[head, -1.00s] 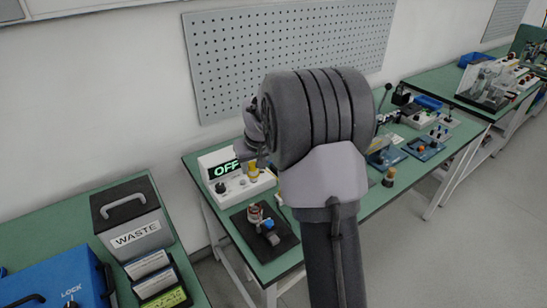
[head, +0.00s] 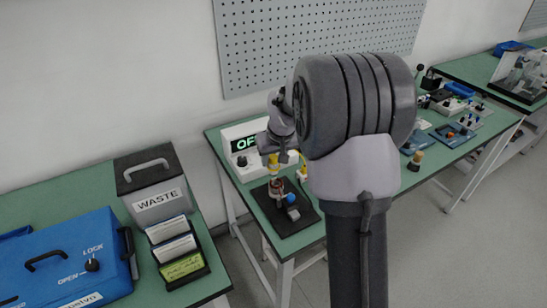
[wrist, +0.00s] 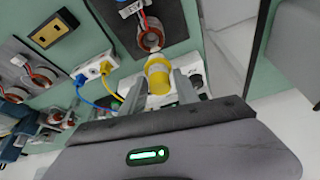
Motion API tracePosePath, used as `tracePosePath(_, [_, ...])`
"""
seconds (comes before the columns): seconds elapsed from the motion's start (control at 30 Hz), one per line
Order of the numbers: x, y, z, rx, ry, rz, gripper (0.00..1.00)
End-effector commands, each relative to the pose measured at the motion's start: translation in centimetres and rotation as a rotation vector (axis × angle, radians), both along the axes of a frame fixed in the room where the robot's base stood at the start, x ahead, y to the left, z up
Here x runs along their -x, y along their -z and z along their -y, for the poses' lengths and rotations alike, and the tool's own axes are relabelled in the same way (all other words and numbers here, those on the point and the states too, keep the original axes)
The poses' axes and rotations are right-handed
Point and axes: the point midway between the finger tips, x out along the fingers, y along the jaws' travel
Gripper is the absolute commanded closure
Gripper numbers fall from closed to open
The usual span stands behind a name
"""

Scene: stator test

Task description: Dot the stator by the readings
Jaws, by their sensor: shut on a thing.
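My gripper (head: 279,152) is shut on a yellow cylinder with a paler end, perhaps a dotting marker (head: 273,163). The cylinder (wrist: 158,78) shows between the fingers in the wrist view. A copper-wound stator ring (head: 276,187) sits on a black plate (head: 297,222) beside a blue knob. The stator (wrist: 150,37) also shows just beyond the cylinder's pale end in the wrist view. In the head view the cylinder is just above the stator; I cannot tell if they touch. The white tester (head: 240,163) behind reads "OF", with the rest hidden by my arm.
A grey WASTE box (head: 152,188), a card rack (head: 178,250) and a blue LOCK/OPEN case (head: 70,262) stand on the left bench. The wrist view shows a white socket box (wrist: 93,68) with blue and yellow cables. More fixtures lie along the right of the bench.

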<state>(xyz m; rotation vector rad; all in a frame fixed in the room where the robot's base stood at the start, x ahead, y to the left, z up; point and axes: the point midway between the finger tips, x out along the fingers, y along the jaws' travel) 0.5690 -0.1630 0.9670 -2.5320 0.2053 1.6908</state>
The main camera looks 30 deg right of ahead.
Motion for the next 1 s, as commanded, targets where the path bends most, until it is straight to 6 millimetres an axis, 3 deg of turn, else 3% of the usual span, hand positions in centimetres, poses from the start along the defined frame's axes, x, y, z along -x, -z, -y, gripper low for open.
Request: tracePosePath(1.0, [0.02, 0.79, 0.01, 0.000, 0.000, 0.000, 1.00])
